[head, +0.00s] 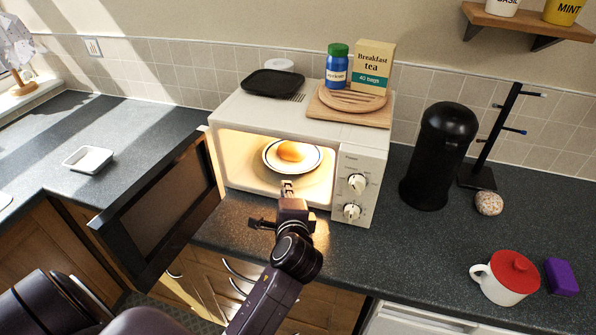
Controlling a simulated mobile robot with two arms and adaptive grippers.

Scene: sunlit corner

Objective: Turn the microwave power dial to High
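The cream microwave (262,113) stands on the counter with its door (165,205) swung wide open to the left. Its control panel, right of the lit cavity, has an upper dial (357,183) and a lower dial (351,212), both white. The print around them is too small to read, so I cannot tell their settings. A plate (273,165) with a rounded orange-brown food item (291,151) is inside. My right gripper is not in view.
A black tray (272,83), wooden board (335,112), blue jar (337,68) and tea box (373,66) sit on the microwave. A lidded mug (503,280) is at front right.

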